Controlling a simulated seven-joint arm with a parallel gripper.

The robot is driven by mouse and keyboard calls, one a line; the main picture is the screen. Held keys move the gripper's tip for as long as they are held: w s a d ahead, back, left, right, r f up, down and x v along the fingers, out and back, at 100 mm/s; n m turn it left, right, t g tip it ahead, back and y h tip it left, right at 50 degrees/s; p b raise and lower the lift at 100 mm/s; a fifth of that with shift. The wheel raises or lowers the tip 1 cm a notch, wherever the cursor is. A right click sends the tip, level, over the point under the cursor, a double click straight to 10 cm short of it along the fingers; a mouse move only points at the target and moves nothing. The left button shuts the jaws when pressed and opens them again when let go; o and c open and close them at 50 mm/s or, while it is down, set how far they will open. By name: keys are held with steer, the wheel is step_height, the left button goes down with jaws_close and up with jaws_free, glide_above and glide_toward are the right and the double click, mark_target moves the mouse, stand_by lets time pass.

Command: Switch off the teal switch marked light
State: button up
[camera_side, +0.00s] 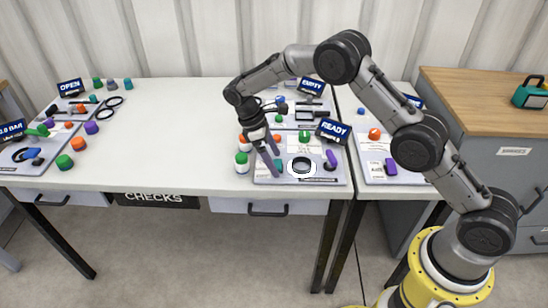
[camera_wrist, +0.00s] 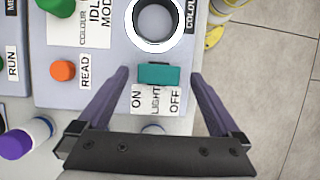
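The teal switch (camera_wrist: 158,75) sits on a grey panel (camera_wrist: 112,88), just beyond a white label (camera_wrist: 155,101) that reads ON at the left, LIGHT in the middle and OFF at the right. I cannot tell which way the switch is set. My gripper (camera_wrist: 159,74) is open and empty, with one purple finger on each side of the switch and a gap to both. In the side view my gripper (camera_side: 271,165) points down over the left front part of the READY panel (camera_side: 318,182), and its fingers partly hide the switch.
A black ring dial on a white disc (camera_wrist: 158,22) lies just beyond the switch. An orange button (camera_wrist: 63,71) marked READ and a green knob (camera_wrist: 57,6) are to the left. The table's middle (camera_side: 170,140) is clear.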

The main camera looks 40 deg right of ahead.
steer(key=shift+r, duration=0.1)
steer(key=v, duration=1.3)
steer(key=shift+r, duration=0.3)
